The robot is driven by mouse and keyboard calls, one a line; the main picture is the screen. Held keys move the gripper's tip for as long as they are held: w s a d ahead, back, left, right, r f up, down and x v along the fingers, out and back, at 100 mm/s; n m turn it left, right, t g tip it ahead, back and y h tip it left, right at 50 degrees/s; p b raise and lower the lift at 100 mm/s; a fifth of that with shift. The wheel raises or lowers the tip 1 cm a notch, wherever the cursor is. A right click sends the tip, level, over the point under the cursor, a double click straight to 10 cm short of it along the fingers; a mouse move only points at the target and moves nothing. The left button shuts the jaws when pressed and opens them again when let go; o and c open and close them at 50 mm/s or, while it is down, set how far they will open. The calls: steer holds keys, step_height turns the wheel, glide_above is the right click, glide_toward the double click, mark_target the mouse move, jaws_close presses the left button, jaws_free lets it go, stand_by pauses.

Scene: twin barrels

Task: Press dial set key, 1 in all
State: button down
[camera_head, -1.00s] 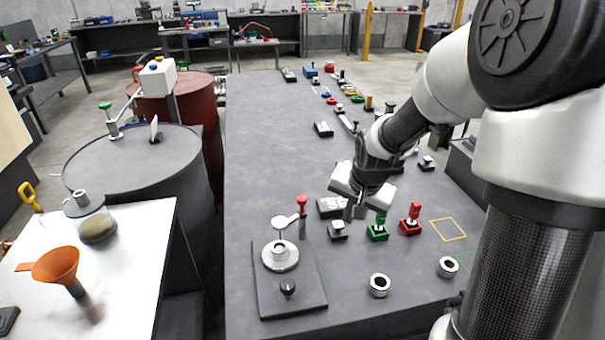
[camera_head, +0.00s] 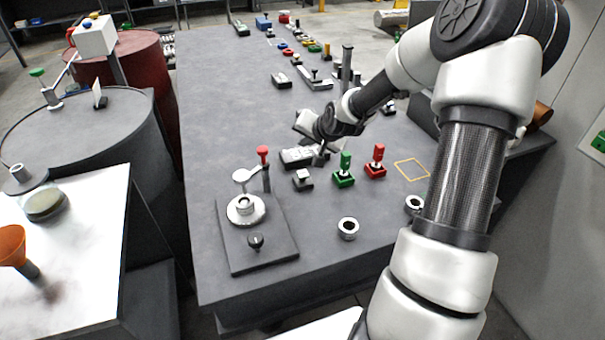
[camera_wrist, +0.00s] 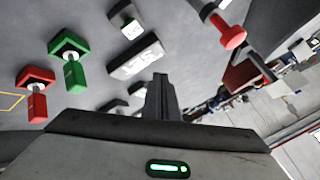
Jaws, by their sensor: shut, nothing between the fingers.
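A small dark key block with a pale top (camera_head: 303,180) stands on the dark table. I cannot tell for certain which one is the dial set key. My gripper (camera_head: 321,158) is shut and empty. Its fingers point down just behind and right of the small key, seemingly above the table. The fingertips also show in the wrist view (camera_wrist: 160,80); no contact is visible.
A green switch (camera_head: 344,172) and a red switch (camera_head: 376,164) stand right of the key. A red-topped post (camera_head: 263,157) and a plate with a round fixture (camera_head: 245,208) are at left. A metal ring (camera_head: 348,228) lies in front. The table's middle is fairly clear.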

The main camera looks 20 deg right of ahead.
mark_target(305, 176)
steer(key=shift+f+b, duration=3.45)
steer(key=shift+f, duration=0.9)
steer(key=shift+f, duration=0.45)
steer(key=shift+f+b, duration=0.55)
steer(key=shift+b, duration=0.05)
steer(key=shift+r, duration=0.1)
steer(key=shift+r+p, duration=0.8)
steer(key=shift+r, duration=0.05)
step_height(305, 176, up, 5)
steer(key=p, duration=0.4)
steer(key=shift+r, duration=0.1)
